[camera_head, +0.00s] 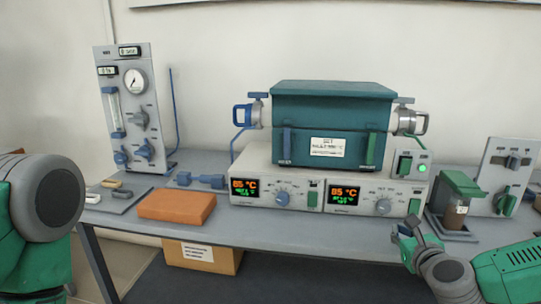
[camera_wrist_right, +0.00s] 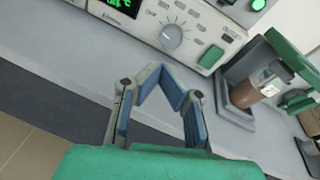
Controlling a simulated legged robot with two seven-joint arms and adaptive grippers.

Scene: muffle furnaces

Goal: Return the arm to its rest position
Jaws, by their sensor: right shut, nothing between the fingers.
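My right gripper (camera_head: 405,238) is low at the right in the head view, in front of the table's front edge. In the right wrist view its blue-padded fingers (camera_wrist_right: 160,76) bend inward to a peak, shut and empty, apart from the equipment. My right arm, green and grey, comes in from the lower right corner. A green and grey part of my left arm shows at the left edge; the left gripper is out of view. The teal furnace (camera_head: 331,107) sits closed on the control unit (camera_head: 245,191), whose two displays read 85 °C.
The grey table (camera_head: 165,218) carries an orange-brown block (camera_head: 177,206), a gas panel (camera_head: 128,105) and a green-topped stand with a brown jar (camera_head: 455,215). A switch panel (camera_head: 508,160) stands at the far right. A cardboard box (camera_head: 205,258) is below the table.

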